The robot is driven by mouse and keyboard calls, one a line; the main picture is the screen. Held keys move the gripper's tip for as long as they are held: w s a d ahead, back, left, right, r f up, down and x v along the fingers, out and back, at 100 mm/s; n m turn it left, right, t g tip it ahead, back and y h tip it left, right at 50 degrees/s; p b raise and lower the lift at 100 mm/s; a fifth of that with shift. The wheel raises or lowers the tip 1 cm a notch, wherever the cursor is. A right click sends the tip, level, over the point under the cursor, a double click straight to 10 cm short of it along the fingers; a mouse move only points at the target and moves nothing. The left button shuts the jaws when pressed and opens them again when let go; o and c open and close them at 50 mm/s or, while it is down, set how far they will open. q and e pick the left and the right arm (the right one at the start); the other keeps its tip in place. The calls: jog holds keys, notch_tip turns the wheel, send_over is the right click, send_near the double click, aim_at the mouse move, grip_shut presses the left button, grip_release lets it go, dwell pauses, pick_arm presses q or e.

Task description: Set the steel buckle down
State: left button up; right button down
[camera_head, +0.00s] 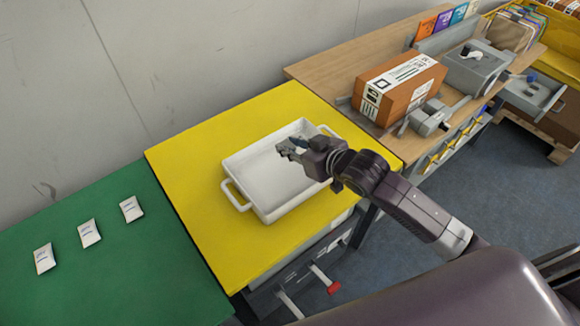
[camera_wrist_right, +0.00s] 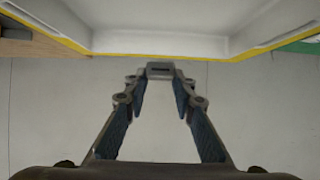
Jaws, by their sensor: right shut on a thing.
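My right gripper (camera_head: 290,148) is over the white tray (camera_head: 240,163), which has a handle at each end. In the right wrist view its two blue-padded fingers (camera_wrist_right: 160,75) converge and are shut on the steel buckle (camera_wrist_right: 160,69), a small grey piece with a dark slot. The buckle is held at the fingertips. The tray's pale wall (camera_wrist_right: 160,42) fills the top of that view. In the head view the buckle is too small to tell from the fingertips. The visible tray floor looks empty. My left gripper is not in view.
The tray stands on a yellow table top (camera_head: 190,170). A green surface (camera_head: 130,270) at left carries several white cards (camera_head: 88,233). At right, a wooden bench (camera_head: 330,70) holds an orange-brown box (camera_head: 400,85) and grey devices (camera_head: 470,68). A grey wall runs behind.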

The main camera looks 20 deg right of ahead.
send_over(290, 174)
notch_tip(290, 174, down, 4)
jog(key=shift+f, duration=2.55)
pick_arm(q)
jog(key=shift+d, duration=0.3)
pick_arm(e)
jog(key=c, duration=1.6)
grip_release()
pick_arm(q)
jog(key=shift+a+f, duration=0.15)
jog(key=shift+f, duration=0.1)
pick_arm(e)
jog(key=v, duration=1.2)
